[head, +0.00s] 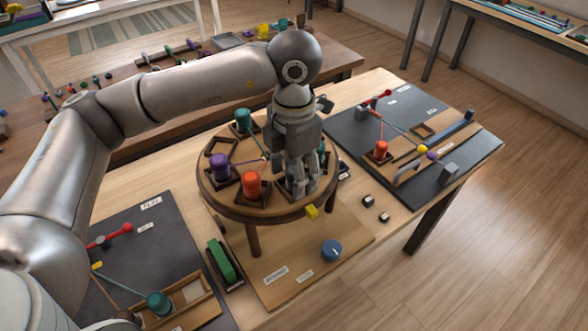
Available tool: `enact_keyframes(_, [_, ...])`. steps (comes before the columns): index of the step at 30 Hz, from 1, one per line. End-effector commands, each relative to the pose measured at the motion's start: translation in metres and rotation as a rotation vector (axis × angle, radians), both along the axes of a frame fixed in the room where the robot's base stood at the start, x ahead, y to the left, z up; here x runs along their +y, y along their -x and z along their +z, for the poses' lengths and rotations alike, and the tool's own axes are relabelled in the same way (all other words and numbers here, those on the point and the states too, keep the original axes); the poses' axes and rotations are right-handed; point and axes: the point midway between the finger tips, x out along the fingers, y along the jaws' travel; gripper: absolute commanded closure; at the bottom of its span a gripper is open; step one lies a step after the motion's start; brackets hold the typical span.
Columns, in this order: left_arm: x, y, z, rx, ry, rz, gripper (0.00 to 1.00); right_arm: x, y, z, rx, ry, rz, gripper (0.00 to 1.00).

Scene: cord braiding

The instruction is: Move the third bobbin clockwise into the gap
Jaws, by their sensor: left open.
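The round wooden braiding stand (232,208) stands on its legs near the table's middle. Its top carries a teal bobbin (243,119) at the back, a purple bobbin (220,167) at the left and an orange-red bobbin (251,184) at the front left. Cords run from them toward the centre. An empty square holder (221,146) lies between the teal and purple bobbins. My left gripper (301,190) points down over the right front of the top, open, its fingertips low by the surface. It hides the holders there and whatever is between its fingers. My right gripper is out of view.
A yellow block (312,211) shows at the stand's front rim. Dark boards with bobbins lie at right (350,128) and front left (165,235).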

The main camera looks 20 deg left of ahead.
Motion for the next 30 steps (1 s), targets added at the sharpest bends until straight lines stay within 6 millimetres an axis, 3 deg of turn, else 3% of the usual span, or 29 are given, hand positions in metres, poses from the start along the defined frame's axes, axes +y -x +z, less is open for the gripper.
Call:
enact_keyframes(5, [0.000, -0.001, 0.013, -0.004, 0.002, 0.001, 0.45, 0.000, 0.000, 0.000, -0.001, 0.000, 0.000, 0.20])
enact_keyframes(19, [0.000, -0.001, 0.105, -0.004, 0.000, 0.001, 0.45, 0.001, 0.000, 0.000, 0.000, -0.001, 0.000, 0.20])
enact_keyframes(24, [0.000, 0.000, 0.118, -0.001, 0.000, 0.000, 0.45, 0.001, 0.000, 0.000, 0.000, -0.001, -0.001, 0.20])
enact_keyframes(30, [0.000, 0.000, 0.120, 0.001, 0.001, 0.000, 0.45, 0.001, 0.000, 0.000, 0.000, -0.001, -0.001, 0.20])
